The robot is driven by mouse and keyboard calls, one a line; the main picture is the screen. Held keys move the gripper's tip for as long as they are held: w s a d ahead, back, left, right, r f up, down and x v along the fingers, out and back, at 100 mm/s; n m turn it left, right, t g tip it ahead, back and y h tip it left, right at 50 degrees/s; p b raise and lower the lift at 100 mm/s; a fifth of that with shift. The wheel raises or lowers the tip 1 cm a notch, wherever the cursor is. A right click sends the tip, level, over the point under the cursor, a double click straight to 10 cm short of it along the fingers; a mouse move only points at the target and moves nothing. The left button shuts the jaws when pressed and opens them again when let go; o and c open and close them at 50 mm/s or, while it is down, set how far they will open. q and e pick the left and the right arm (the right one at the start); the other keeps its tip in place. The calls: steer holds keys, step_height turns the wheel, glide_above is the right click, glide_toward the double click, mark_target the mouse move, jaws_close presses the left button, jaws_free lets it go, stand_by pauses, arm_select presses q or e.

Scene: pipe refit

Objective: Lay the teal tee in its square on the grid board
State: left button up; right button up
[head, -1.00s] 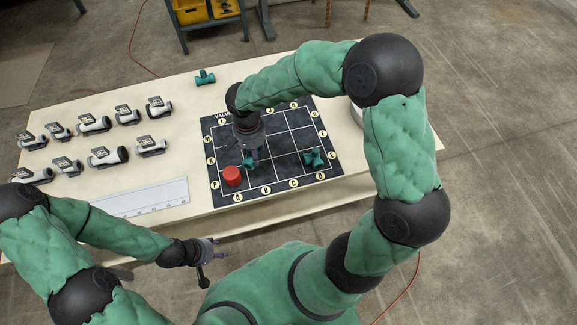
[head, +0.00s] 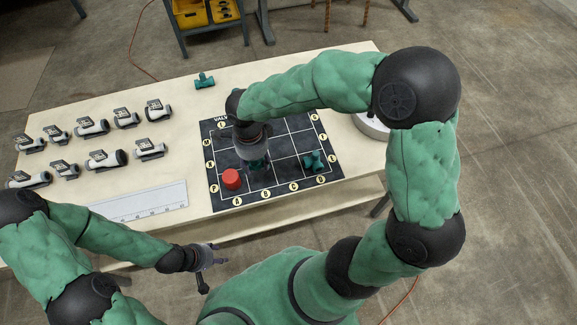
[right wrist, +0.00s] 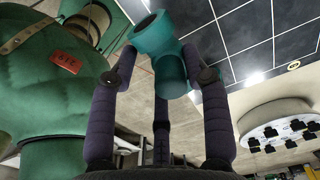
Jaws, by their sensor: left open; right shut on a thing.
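The teal tee (right wrist: 160,52) is gripped between the fingers of my right gripper (right wrist: 165,75) in the right wrist view. In the head view my right gripper (head: 257,160) points down over the left-middle part of the black grid board (head: 290,140), with the held tee (head: 258,166) partly hidden under it. I cannot tell whether the tee touches the board. A second teal fitting (head: 314,160) lies on the board's right side, and a third (head: 204,80) lies on the table behind the board. My left gripper (head: 219,257) is open and empty in front of the table.
A red cylinder (head: 231,179) stands on the board's front-left square. Several white-and-black valves (head: 91,127) lie in rows on the left of the table. A ruler plate (head: 140,201) lies at the front edge. A round white thing (head: 370,127) is partly hidden behind my right arm.

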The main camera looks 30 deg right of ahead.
steer(key=d+f, duration=0.2)
steer(key=d, duration=0.1)
steer(key=d+f+b, duration=0.1)
steer(key=d+f, duration=0.2)
steer(key=d+f+b, duration=0.1)
steer(key=d+f, duration=0.2)
steer(key=d, duration=0.1)
steer(key=shift+w+d, duration=0.1)
steer(key=shift+d+f, duration=0.2)
step_height(320, 180, down, 3)
steer(key=shift+d+f+b, duration=0.15)
steer(key=shift+f+b, duration=0.05)
steer(key=shift+b, duration=0.55)
steer(key=shift+r, duration=0.1)
